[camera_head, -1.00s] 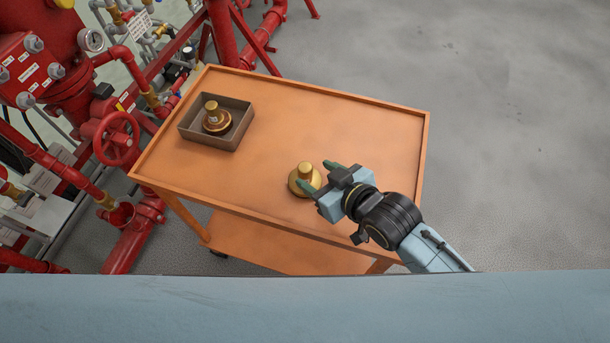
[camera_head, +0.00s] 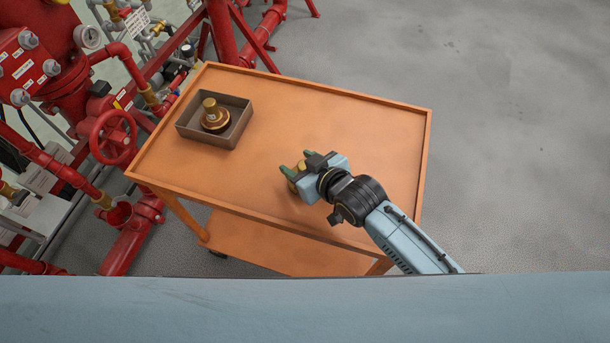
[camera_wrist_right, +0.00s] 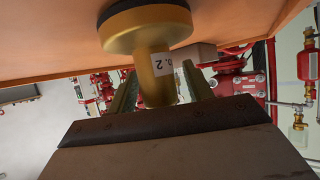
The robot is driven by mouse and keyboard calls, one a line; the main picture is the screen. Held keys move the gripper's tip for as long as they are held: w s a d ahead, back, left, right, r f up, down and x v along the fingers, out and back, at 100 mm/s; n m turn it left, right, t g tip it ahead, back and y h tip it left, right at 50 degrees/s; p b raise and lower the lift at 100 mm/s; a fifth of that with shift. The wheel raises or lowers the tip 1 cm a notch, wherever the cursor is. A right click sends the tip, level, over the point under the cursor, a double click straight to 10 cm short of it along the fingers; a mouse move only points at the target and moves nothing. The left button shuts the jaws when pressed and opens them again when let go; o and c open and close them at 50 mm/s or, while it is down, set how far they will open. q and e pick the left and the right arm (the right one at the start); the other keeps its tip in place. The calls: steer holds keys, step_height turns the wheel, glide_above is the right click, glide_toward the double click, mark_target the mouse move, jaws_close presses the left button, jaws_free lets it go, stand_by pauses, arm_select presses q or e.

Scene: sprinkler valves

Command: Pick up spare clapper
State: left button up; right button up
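The spare clapper, a brass disc with a stem, stands on the orange cart (camera_head: 375,125) and is mostly hidden behind my right gripper (camera_head: 292,171) in the head view. In the right wrist view the brass clapper (camera_wrist_right: 150,38) appears upside down, with a dark rim and a white label on its stem. My right gripper (camera_wrist_right: 160,92) has one green finger on each side of the stem. The fingers look open, with a narrow gap beside the stem. My left gripper is not in view.
A grey-brown box (camera_head: 233,137) at the cart's far left holds another clapper (camera_head: 213,117), darker at its base. Red pipes and a red handwheel (camera_head: 113,137) stand left of the cart. The cart has a raised rim; its right half is clear.

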jaws_close()
steer(key=shift+r, duration=0.15)
step_height(320, 180, up, 10)
steer(key=shift+f+p, duration=0.1)
steer(key=shift+p, duration=0.95)
